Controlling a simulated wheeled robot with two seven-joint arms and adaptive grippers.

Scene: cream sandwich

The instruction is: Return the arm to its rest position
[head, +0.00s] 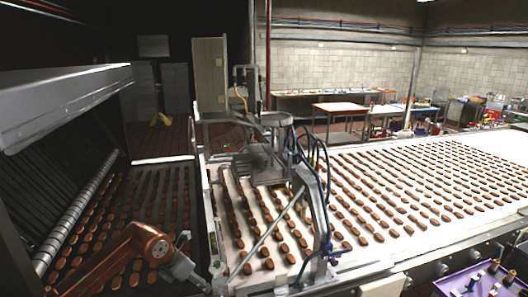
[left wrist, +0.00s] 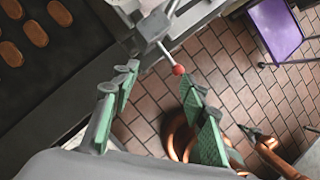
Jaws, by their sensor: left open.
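My left arm (head: 128,256), copper-coloured, comes in at the lower left of the head view. Its left gripper (head: 202,252) is over the gap between the dark conveyor and the white one. In the left wrist view the left gripper (left wrist: 158,106) has its green-padded fingers wide apart, with nothing between them. A red ball-ended lever (left wrist: 178,69) on the machine shows past the fingertips; I cannot tell how far below it is. A copper part of my body shows at the lower right of the wrist view.
Brown oval cookies lie in rows on the dark conveyor (head: 157,160) and the white conveyor (head: 350,258). A metal machine frame with hoses (head: 318,205) stands over the white one. A purple tray (head: 447,284) is at lower right. Tiled floor (left wrist: 223,60) is open below.

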